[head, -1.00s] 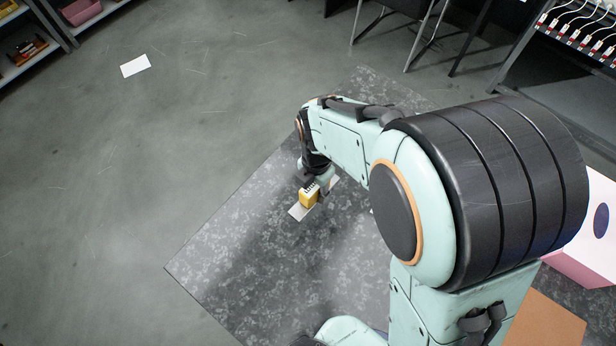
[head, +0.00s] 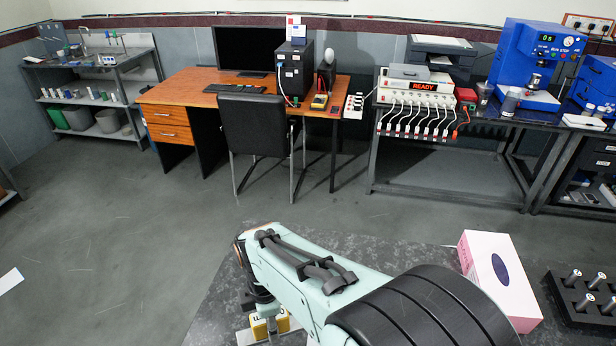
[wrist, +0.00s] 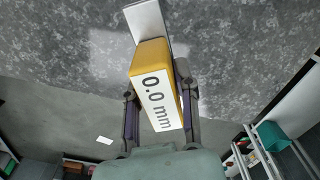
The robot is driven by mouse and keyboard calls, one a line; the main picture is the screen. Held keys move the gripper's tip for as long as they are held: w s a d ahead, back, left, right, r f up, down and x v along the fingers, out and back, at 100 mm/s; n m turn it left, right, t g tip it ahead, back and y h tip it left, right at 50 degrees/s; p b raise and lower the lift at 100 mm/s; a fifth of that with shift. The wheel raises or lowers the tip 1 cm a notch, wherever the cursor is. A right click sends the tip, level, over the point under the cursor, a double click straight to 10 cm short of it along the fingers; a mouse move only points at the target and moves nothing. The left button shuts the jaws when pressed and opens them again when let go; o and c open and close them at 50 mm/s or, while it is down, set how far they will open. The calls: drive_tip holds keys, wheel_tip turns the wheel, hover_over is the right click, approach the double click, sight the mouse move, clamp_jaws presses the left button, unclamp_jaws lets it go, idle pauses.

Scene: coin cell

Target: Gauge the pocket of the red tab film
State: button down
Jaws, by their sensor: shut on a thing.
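My gripper (wrist: 157,88) is shut on a yellow gauge (wrist: 152,54), with one finger on each side. The gauge's white face reads "0.0 mm". A pale flat strip (wrist: 145,19) reaches out past the gauge's far end; I cannot tell whether it is part of the gauge. In the head view the yellow gauge (head: 270,327) shows at the bottom edge, partly behind my arm, with the pale strip (head: 246,337) beside it. I cannot make out a red tab film or its pocket in either view.
The speckled dark table (head: 222,300) around the gauge looks mostly clear. A pink and white box (head: 495,280) and a black rack of cylinders (head: 585,297) stand at the right. Behind are a desk (head: 190,90), a chair (head: 254,130) and a charger reading "READY" (head: 432,86).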

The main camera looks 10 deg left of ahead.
drive_tip(key=w+d+f+m, duration=0.4)
drive_tip(key=w+d+m, duration=0.1)
drive_tip(key=w+d, duration=0.5)
drive_tip(key=shift+f, duration=0.15)
drive_tip(key=shift+s, duration=0.1)
drive_tip(key=shift+f, duration=4.6)
drive_tip(key=shift+f, duration=0.35)
drive_tip(key=c, duration=0.8)
unclamp_jaws()
drive_tip(key=shift+r, duration=0.1)
